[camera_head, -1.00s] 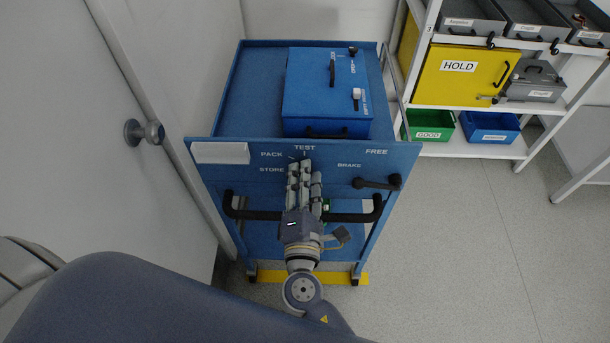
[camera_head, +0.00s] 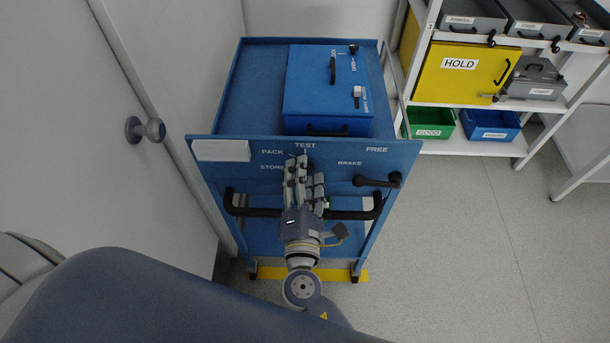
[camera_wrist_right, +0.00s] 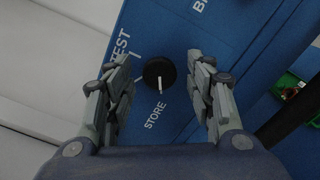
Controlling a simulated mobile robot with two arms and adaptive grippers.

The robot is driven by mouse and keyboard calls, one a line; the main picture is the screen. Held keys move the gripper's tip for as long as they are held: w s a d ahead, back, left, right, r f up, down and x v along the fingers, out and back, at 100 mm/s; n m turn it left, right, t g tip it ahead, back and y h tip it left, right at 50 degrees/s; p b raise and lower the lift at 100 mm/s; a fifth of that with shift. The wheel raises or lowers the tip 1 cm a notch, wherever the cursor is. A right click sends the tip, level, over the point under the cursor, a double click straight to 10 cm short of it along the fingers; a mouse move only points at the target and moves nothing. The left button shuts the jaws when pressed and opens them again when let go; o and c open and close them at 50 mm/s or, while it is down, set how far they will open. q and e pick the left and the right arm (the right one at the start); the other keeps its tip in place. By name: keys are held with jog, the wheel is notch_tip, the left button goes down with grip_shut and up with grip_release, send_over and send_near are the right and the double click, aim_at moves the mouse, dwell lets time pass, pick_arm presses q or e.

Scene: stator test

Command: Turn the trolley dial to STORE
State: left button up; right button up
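The trolley (camera_head: 230,100) is blue, with a sloping front panel marked PACK, TEST, STORE, BRAKE and FREE. In the right wrist view its dial (camera_wrist_right: 158,72) is a round black knob with a white pointer. The pointer is directed toward the STORE label (camera_wrist_right: 155,116). My right gripper (camera_wrist_right: 168,75) is open, its fingers on either side of the dial with visible gaps. In the head view my right gripper (camera_head: 304,167) covers the dial. The PACK label is hidden in the wrist view. My left gripper is not in view.
A black brake lever (camera_head: 378,182) sits right of the dial, and a black handle bar (camera_head: 258,212) runs below. A blue box (camera_head: 310,85) stands on the trolley top. A shelf (camera_head: 470,148) with bins stands at right. A wall is close at left; floor is clear at right.

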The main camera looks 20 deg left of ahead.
jog(key=shift+s, duration=0.1)
jog(key=v, duration=1.2)
jog(key=w+d+f+m+g+h, duration=0.1)
jog(key=d+f+m+g, duration=0.15)
jog(key=f, duration=0.85)
jog(key=d+f+m+g+h, duration=0.1)
jog(key=d+f+g, duration=0.25)
jog(key=f, duration=0.75)
jog(key=s+d+f+m+g+h, duration=0.1)
jog(key=s+d+f+m+g, duration=0.1)
jog(key=d+f, duration=0.4)
jog(key=s+d+f+m+g+h, duration=0.1)
jog(key=s+d+f+m+g, duration=0.15)
jog(key=f, duration=0.55)
jog(key=s+d+f+m+g, duration=0.3)
jog(key=s+d+f+m, duration=0.5)
jog(key=s+d, duration=0.1)
jog(key=s+d+f+m+g+h, duration=0.1)
jog(key=s+d+f+m+g, duration=0.2)
jog(key=s+d+f+m, duration=0.5)
jog(key=s+d+m, duration=0.1)
jog(key=s, duration=0.3)
jog(key=shift+s+d+f, duration=0.3)
jog(key=shift+s+d, duration=0.05)
jog(key=shift+d, duration=0.05)
